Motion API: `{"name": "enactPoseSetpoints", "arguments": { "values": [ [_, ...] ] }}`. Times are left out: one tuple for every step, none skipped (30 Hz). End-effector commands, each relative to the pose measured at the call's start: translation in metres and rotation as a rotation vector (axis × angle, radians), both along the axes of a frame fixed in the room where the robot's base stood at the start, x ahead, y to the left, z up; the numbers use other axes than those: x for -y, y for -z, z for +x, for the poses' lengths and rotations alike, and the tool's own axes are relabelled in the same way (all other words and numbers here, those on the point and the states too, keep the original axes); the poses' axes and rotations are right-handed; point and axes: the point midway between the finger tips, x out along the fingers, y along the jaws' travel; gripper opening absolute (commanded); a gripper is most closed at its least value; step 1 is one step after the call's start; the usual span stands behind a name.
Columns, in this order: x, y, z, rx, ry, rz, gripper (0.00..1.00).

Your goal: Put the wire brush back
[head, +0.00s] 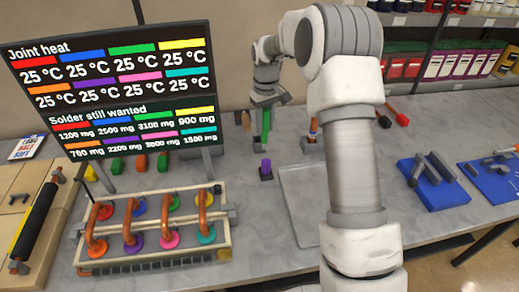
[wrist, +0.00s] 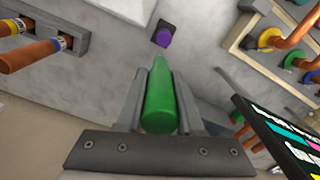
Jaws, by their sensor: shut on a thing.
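My gripper (head: 265,101) is shut on a long green thing (head: 267,121), which hangs below it over the grey bench. In the wrist view my gripper (wrist: 160,95) has one finger on each side of the green thing (wrist: 160,103), a smooth rod like a handle. No bristles show, so I cannot tell whether it is the wire brush. A purple piece in a small dark holder (head: 266,168) stands on the bench below and in front of my gripper. The purple piece also shows in the wrist view (wrist: 162,39).
A frame of copper pipes (head: 152,228) stands at front left, under a dark display board (head: 113,88). A grey block (wrist: 72,38) with copper-coloured pieces is at the wrist view's left. A pale tray (head: 299,208) and blue stands (head: 437,190) lie to the right. Bare bench surrounds the purple piece.

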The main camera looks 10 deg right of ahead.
Motion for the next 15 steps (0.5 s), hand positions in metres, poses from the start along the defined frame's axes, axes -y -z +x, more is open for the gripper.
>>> {"name": "enactPoseSetpoints", "arguments": {
  "values": [
    [0.0,0.001,0.015,0.002,-0.035,0.001,0.0],
    [0.0,0.001,0.022,0.0,-0.058,0.0,0.0],
    [0.0,0.001,0.032,0.001,-0.088,0.0,0.0],
    [0.0,0.001,0.039,0.002,-0.111,0.0,0.0],
    [0.0,0.0,0.046,0.002,-0.133,0.0,0.0],
    [0.0,0.0,0.054,0.001,-0.163,0.0,0.0],
    [0.001,0.001,0.06,0.002,-0.186,-0.001,0.0],
    [0.001,0.001,0.066,0.001,-0.208,-0.001,0.0],
    [0.001,0.001,0.073,0.001,-0.237,-0.001,0.0],
    [0.001,0.001,0.078,0.002,-0.258,-0.002,0.0],
    [0.001,0.002,0.082,0.0,-0.278,-0.003,0.0],
    [0.001,0.001,0.087,0.0,-0.303,-0.003,0.0],
    [0.001,0.002,0.091,0.002,-0.32,-0.004,0.0],
    [0.001,0.002,0.094,0.001,-0.335,-0.004,0.0],
    [0.002,0.002,0.097,0.001,-0.355,-0.005,0.0]
  ]
}}
